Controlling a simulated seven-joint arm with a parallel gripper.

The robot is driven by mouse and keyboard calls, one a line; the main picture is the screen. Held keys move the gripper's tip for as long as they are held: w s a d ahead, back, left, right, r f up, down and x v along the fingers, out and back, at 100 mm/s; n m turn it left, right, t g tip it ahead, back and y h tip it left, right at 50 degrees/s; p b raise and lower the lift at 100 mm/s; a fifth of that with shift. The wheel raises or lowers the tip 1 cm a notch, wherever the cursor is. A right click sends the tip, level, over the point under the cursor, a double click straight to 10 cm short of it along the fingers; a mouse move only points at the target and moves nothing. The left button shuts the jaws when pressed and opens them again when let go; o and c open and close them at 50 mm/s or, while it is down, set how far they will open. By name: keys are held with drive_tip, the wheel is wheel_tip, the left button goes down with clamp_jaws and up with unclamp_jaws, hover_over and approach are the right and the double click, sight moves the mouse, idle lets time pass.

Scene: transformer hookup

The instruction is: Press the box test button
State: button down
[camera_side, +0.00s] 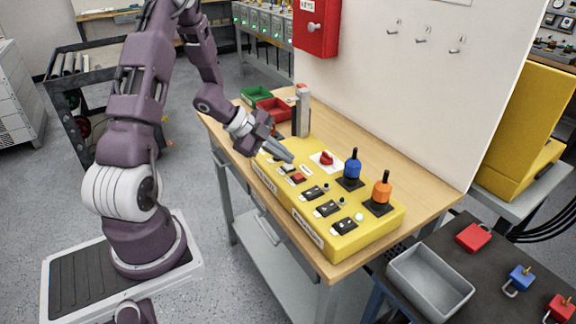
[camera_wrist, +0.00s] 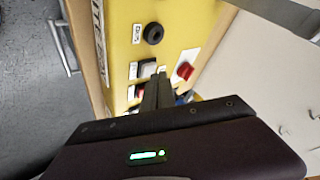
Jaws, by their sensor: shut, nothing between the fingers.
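The yellow box (camera_side: 335,232) lies on the wooden workbench and also shows in the wrist view (camera_wrist: 120,50). A white button (camera_side: 288,168) with a small label is near its far end; in the wrist view the white button (camera_wrist: 146,68) is beside my fingertips. A red button (camera_side: 298,178) is next to it and is partly hidden by my fingers in the wrist view (camera_wrist: 138,91). I cannot read which is the test button. My gripper (camera_side: 289,157) is shut and empty, fingers angled down just over the box by the white button. I cannot tell whether it touches.
A red rotary switch (camera_side: 326,158) on a white plate, a blue plug (camera_side: 352,166) and an orange plug (camera_side: 382,188) stand up from the box. A white panel (camera_side: 400,90) rises along the bench's back.

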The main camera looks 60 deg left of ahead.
sight(284, 166)
drive_tip(key=shift+f, duration=0.4)
idle(0.5)
drive_tip(key=shift+r, duration=0.85)
drive_tip(key=shift+r, duration=2.55)
